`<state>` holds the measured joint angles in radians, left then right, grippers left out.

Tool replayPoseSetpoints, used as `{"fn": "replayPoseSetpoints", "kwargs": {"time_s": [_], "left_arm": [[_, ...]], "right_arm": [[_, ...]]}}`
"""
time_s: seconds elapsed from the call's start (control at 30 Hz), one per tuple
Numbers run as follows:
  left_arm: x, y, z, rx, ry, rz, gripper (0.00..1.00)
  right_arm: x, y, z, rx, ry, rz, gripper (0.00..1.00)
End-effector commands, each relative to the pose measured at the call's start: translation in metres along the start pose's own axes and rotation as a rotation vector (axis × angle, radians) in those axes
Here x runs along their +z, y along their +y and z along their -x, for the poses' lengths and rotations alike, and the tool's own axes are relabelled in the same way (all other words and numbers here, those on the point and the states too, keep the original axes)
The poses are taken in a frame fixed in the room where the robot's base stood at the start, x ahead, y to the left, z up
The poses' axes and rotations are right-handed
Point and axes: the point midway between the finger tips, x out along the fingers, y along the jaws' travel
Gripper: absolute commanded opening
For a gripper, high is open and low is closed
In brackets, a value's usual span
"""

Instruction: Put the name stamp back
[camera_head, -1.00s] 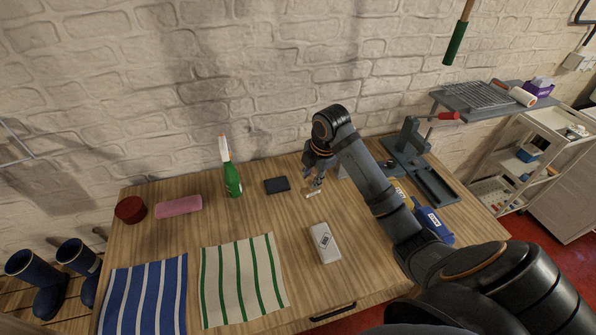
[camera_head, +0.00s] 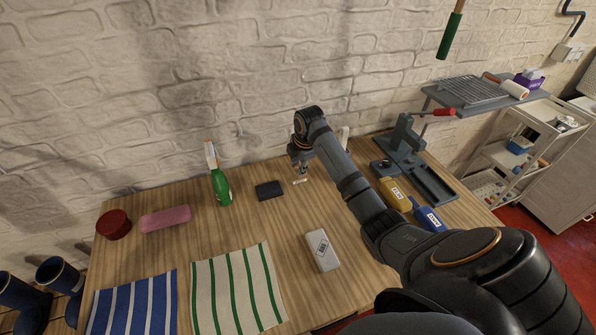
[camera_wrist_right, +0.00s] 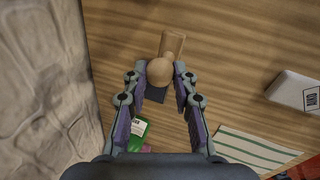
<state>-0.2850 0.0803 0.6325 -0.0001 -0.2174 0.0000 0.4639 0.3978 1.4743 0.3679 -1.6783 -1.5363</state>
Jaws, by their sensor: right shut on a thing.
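The name stamp appears to be the light wooden piece with a round knob (camera_wrist_right: 160,71) in the right wrist view. In the head view its pale end (camera_head: 300,182) shows just under my right gripper (camera_head: 300,172). In the wrist view the right gripper's fingers (camera_wrist_right: 160,95) lie on both sides of the knob, shut on it. The stamp is near the back of the table, just right of a dark flat pad (camera_head: 269,190). Whether it touches the table is hard to tell. My left gripper is out of view.
A green bottle (camera_head: 221,187), pink case (camera_head: 166,218) and red tin (camera_head: 114,224) stand left. A white box (camera_head: 322,251) and striped cloths (camera_head: 238,290) lie in front. Yellow (camera_head: 394,194) and blue (camera_head: 429,219) bottles and a grey press (camera_head: 406,140) are right, beyond my arm.

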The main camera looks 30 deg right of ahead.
Motion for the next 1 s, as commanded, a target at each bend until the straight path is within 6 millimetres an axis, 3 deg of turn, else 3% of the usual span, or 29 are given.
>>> {"fn": "replayPoseSetpoints", "kwargs": {"time_s": [0.3,0.5,0.83,0.87,1.0], "left_arm": [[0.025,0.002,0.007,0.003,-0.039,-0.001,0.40],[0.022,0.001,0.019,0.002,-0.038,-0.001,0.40],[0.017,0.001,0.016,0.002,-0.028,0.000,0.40],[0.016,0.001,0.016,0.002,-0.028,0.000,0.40],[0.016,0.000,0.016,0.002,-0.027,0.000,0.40]], "right_arm": [[0.005,0.006,-0.020,-0.003,0.001,0.000,0.07],[0.004,-0.001,-0.045,-0.001,0.001,0.001,0.07],[0.004,-0.002,-0.050,0.001,0.000,0.001,0.07],[0.005,-0.002,-0.050,0.001,0.000,0.001,0.28],[0.005,-0.002,-0.050,0.001,0.000,0.001,0.47]]}}
